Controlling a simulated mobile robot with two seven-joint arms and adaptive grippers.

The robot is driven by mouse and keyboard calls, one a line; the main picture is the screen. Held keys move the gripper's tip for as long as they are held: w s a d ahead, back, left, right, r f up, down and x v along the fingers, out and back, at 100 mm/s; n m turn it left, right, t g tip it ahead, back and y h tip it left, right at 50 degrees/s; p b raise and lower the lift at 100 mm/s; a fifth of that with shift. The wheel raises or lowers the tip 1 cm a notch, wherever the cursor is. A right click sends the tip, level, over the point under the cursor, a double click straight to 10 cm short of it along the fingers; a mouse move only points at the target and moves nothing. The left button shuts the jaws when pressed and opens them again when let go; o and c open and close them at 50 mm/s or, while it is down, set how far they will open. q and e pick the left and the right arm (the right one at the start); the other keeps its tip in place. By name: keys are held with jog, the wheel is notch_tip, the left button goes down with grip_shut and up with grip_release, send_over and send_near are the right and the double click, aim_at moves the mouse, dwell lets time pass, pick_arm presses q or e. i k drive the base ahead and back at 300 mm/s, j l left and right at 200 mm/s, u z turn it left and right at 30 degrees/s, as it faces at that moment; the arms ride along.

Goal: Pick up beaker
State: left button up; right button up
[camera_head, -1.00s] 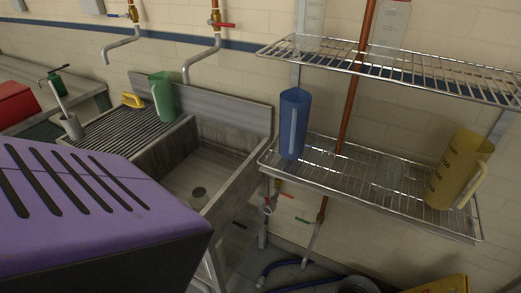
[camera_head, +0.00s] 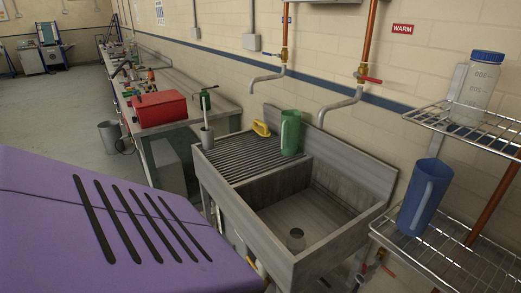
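Several beaker-like vessels show, and I cannot tell which one is meant. A green jug-shaped beaker (camera_head: 290,133) stands upright at the back of the sink's ribbed drainboard. A blue jug-shaped beaker (camera_head: 423,198) with a handle stands on the lower wire shelf at the right. A clear graduated bottle (camera_head: 476,92) with a blue lid stands on the upper wire shelf. Neither of my grippers is in view.
A yellow-handled item (camera_head: 261,128) lies on the drainboard. A red box (camera_head: 160,108) sits on the bench. A purple slotted surface, possibly mine, blocks the lower left. Open floor (camera_head: 75,100) lies behind.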

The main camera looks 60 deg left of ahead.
aim_at(295, 243)
jog(key=u, duration=1.45)
jog(key=j+z, duration=0.1)
jog(key=z, duration=0.3)
jog(key=i+j+z, duration=0.1)
jog(key=z, duration=0.3)
jog(key=j+z, duration=0.1)
jog(key=z, duration=0.35)
jog(key=j+z, duration=0.3)
jog(key=j, duration=0.2)
jog(key=j+z, duration=0.35)
jog(key=j, duration=0.2)
